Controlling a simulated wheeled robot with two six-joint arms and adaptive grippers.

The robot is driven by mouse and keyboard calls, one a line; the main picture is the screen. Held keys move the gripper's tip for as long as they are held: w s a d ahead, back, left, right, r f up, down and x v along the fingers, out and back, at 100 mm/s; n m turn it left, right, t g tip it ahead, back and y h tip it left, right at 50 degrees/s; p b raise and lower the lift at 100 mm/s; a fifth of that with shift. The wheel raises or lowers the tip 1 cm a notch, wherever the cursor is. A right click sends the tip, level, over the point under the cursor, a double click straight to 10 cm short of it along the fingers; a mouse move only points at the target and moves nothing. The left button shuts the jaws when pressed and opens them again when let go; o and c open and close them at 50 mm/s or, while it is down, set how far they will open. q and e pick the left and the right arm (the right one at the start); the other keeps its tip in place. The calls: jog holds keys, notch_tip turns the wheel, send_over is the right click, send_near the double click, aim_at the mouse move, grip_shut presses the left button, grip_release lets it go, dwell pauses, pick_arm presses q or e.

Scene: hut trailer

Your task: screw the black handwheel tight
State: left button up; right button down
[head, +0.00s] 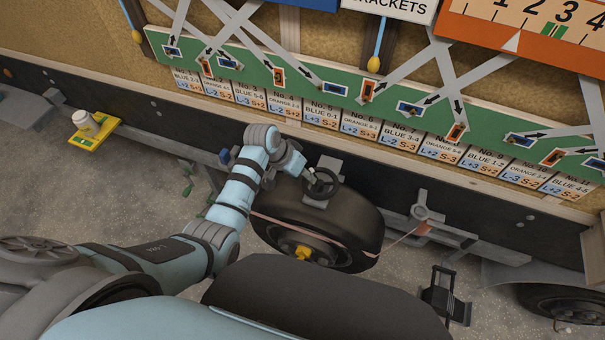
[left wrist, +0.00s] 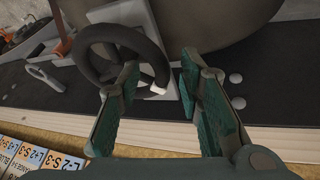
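The black handwheel (head: 336,183) sits on a grey bracket at the top of a tyre in the head view. In the left wrist view the handwheel (left wrist: 148,45) is a dark ring in front of a pale plate. A small white part shows at its lower right rim. My left gripper (head: 308,175) is at the handwheel's left side. In the left wrist view its two teal fingers (left wrist: 160,68) are apart, with the right part of the rim between the tips. One finger overlaps the rim; I cannot tell whether it touches. My right gripper is out of view.
A green board (head: 300,88) with label cards runs above. A yellow tray (head: 95,133) holds a pale jar at left.

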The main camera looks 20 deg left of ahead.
pick_arm(q)
jog(key=shift+c, duration=0.6)
grip_shut()
jog(key=shift+w, duration=0.1)
